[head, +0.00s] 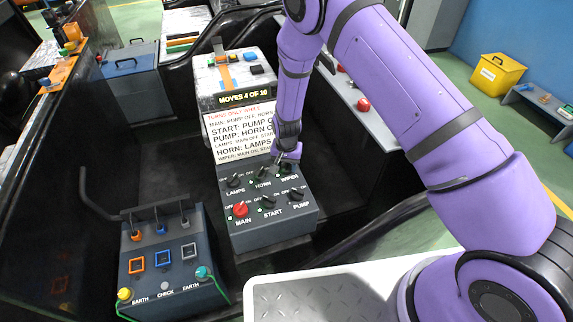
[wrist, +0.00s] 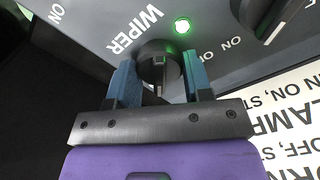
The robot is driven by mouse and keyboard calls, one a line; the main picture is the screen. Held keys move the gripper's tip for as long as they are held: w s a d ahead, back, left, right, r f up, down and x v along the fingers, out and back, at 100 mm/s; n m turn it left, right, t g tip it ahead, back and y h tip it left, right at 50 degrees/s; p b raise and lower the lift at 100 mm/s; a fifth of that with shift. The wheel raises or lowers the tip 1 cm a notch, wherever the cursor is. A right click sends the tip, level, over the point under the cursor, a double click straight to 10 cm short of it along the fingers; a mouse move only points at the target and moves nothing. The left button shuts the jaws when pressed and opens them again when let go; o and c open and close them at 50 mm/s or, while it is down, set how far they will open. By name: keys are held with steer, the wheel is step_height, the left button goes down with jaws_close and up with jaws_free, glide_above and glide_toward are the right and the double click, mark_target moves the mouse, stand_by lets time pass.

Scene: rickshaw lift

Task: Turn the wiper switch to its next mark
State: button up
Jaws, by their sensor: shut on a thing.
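The wiper switch is a round black knob (wrist: 155,52) above the white WIPER lettering in the head view, on the grey switch box (head: 270,234). My gripper (wrist: 160,80) has its two blue fingers on either side of the knob and is shut on it. A green lamp (wrist: 182,26) glows beside the knob in the wrist view, near an ON mark. In the head view my gripper (head: 287,155) hides most of the knob, and its pointer direction cannot be told.
Nearby are the LAMPS (head: 234,181), HORN (head: 261,171), START (head: 268,202), PUMP (head: 297,194) and red MAIN (head: 240,210) switches. An earth/check box (head: 165,270) stands front left.

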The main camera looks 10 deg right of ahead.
mark_target(286, 164)
steer(key=n, duration=0.3)
steer(key=shift+n, duration=0.4)
steer(key=n, duration=0.4)
steer(key=shift+a+n, duration=0.1)
steer(key=shift+n, duration=0.2)
steer(key=n, duration=0.4)
steer(key=shift+n, duration=2.4)
steer(key=o, duration=0.9)
step_height(286, 164, up, 11)
steer(key=shift+f, duration=0.1)
